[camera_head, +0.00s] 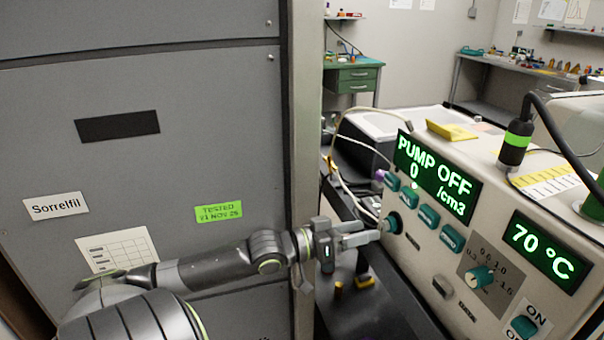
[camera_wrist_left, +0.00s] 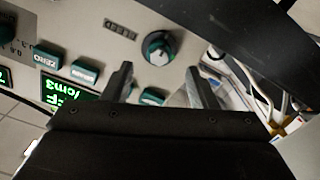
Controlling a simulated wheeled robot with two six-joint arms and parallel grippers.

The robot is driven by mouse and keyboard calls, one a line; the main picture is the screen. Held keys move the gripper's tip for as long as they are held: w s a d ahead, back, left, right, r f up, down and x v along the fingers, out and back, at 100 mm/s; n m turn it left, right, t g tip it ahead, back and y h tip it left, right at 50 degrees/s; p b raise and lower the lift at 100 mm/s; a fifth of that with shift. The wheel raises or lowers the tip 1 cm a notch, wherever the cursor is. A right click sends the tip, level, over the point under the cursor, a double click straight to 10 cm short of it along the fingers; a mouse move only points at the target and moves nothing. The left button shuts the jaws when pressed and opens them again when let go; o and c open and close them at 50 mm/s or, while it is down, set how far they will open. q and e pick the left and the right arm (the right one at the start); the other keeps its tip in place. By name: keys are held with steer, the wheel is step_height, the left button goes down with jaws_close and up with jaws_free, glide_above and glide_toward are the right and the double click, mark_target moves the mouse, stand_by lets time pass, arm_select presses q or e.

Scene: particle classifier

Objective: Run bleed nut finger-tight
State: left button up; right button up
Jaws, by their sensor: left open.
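My right gripper is out of view.
The display (camera_head: 437,175) reads PUMP OFF, 0 /cm3; another (camera_head: 541,252) reads 70 °C. Teal buttons (camera_head: 429,217) sit right of the knob, with a dial (camera_head: 481,278) and ON switch (camera_head: 524,326) lower. A grey cabinet (camera_head: 150,170) stands at left. Cables (camera_head: 345,185) hang behind the panel.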

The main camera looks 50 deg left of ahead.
arm_select(q)
steer(key=p+v, duration=0.5)
steer(key=v, duration=0.7)
steer(key=shift+s+a+p, duration=0.2)
steer(key=shift+s+p, duration=0.1)
steer(key=shift+s, duration=0.05)
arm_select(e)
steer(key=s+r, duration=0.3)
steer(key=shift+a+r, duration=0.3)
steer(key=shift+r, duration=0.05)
arm_select(q)
steer(key=shift+f, duration=0.1)
